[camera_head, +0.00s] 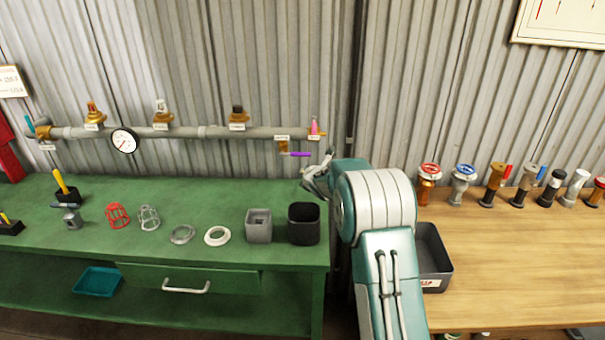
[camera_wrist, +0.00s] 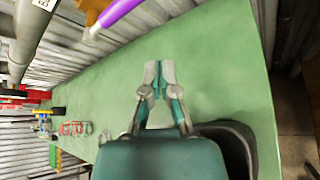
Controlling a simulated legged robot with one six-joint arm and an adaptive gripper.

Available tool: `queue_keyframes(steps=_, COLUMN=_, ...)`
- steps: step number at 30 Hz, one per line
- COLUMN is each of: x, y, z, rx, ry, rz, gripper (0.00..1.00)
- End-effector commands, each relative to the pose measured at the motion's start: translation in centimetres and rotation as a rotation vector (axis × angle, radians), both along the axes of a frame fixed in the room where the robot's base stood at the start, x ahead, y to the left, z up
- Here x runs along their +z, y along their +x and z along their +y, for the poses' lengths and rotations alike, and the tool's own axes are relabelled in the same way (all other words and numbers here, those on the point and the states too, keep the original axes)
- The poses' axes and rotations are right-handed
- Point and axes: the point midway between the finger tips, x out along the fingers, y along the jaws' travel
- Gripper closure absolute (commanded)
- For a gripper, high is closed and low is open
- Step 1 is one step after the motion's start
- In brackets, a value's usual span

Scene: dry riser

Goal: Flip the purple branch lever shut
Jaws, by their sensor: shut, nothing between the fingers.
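The purple branch lever (camera_head: 296,154) sticks out sideways to the right from a brass valve (camera_head: 282,146) under the right part of the grey wall pipe. It also shows at the top of the wrist view (camera_wrist: 118,12), beside the brass valve body (camera_wrist: 92,8). My gripper (camera_head: 318,178) is just below and right of the lever, apart from it, over the right end of the green bench. In the wrist view my gripper (camera_wrist: 159,80) has its fingertips together with nothing between them.
The grey pipe (camera_head: 220,132) carries a gauge (camera_head: 124,140), other valves and a pink-handled valve (camera_head: 314,127). On the green bench (camera_head: 190,208) stand a black bin (camera_head: 304,223), a grey box (camera_head: 259,226) and rings. A wooden table (camera_head: 510,260) with several valves is at right.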

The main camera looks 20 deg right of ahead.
Motion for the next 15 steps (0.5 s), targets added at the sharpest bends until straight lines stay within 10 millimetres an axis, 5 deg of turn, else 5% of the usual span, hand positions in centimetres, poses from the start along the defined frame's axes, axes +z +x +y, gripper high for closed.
queue_keyframes(steps=6, x=1.9, y=-2.7, z=1.5, rx=0.004, ry=-0.005, rz=0.0, gripper=1.0)
queue_keyframes(steps=15, x=2.4, y=-3.8, z=1.3, rx=0.002, ry=0.001, rz=0.001, gripper=1.0)
